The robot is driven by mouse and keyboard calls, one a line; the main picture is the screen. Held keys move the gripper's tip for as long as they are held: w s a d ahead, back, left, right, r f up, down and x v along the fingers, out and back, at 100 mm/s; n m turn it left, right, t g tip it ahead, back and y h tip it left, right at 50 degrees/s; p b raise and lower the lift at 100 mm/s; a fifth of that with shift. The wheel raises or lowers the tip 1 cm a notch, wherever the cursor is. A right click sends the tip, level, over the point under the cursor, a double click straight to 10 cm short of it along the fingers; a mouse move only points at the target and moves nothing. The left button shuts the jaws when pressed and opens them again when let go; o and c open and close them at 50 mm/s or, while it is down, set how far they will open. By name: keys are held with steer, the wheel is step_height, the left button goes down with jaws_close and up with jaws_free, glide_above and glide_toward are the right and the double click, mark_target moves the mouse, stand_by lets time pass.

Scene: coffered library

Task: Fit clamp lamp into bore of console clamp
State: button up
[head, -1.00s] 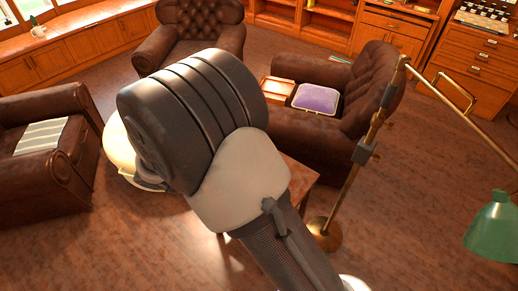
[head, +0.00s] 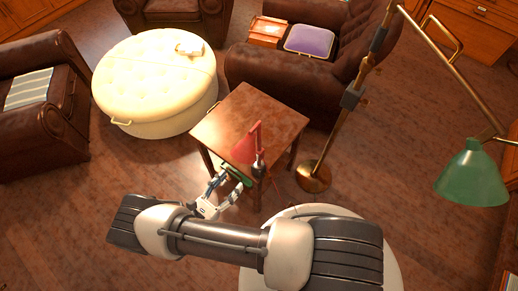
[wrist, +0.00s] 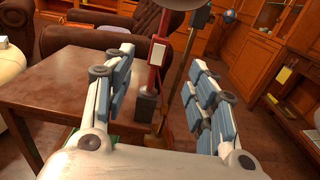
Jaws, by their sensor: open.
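A clamp lamp with a red shade (head: 247,145) stands upright at the near right edge of the wooden side table (head: 235,110). In the wrist view its red post (wrist: 157,55) carries a pale label, with a dark block (wrist: 148,103) at its foot. I cannot tell whether that block is the console clamp, and no bore shows.
A brass floor lamp (head: 330,145) with a green shade (head: 472,178) stands right of the table. A round cream ottoman (head: 150,75) is to the left. Leather armchairs (head: 40,110) surround the area. Open wood floor lies at the lower left.

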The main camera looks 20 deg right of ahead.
glide_toward(259, 150)
steer(key=w+d+f, duration=0.2)
steer(key=w+d, duration=0.1)
steer(key=d, duration=0.1)
steer(key=shift+b+x, duration=0.6)
steer(key=shift+x, duration=2.15)
steer(key=shift+w+a, duration=0.1)
steer(key=shift+a, duration=0.05)
steer(key=shift+c, duration=0.2)
jaws_close()
steer(key=shift+r, duration=0.1)
